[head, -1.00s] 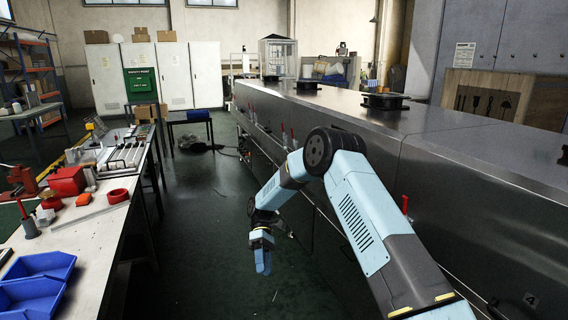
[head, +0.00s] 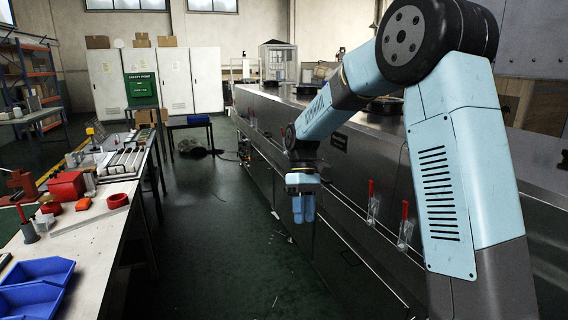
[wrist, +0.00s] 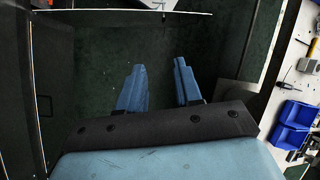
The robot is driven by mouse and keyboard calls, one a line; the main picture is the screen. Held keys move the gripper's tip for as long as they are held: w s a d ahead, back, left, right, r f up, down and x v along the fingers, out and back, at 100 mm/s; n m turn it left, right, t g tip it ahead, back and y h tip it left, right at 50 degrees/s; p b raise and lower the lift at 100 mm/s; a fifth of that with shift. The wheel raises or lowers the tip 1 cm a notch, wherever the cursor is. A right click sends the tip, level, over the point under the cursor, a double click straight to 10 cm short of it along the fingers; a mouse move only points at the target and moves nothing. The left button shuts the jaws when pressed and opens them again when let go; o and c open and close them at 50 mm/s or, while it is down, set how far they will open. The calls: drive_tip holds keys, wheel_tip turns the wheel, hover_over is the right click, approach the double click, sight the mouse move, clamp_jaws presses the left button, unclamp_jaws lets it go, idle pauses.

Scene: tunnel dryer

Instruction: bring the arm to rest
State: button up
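My gripper (head: 303,208) hangs fingers-down over the aisle, beside the long steel dryer (head: 345,190), in the head view. In the wrist view its two blue fingers (wrist: 160,72) stand apart with dark green floor between them. It is open and holds nothing. My arm is bent, with its elbow high in front of the dryer. The gripper looks clear of the dryer's side, though the exact distance is hard to tell.
A workbench (head: 100,215) with red parts and blue bins (head: 35,285) runs along the left. The bins also show at the right in the wrist view (wrist: 290,125). Red-handled levers (head: 371,200) stick out from the dryer's side. The aisle floor (head: 205,240) is largely clear.

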drive_tip(key=s+d+r+m+t, duration=0.4)
drive_tip(key=s+d+r+t, duration=0.2)
drive_tip(key=s+d+r, duration=0.55)
drive_tip(key=s+d+r+m+t, duration=0.1)
drive_tip(key=s+d+m+t, duration=0.1)
drive_tip(key=s, duration=0.5)
drive_tip(key=s+d+r+m+t, duration=0.1)
drive_tip(key=s+d+m+t, duration=0.1)
drive_tip(key=s+d, duration=0.2)
drive_tip(key=s, duration=0.3)
drive_tip(key=shift+s+d+r+m+t, duration=0.2)
drive_tip(key=shift+s+r+m+t, duration=0.05)
drive_tip(key=shift+m+t, duration=0.15)
drive_tip(key=shift+s, duration=0.15)
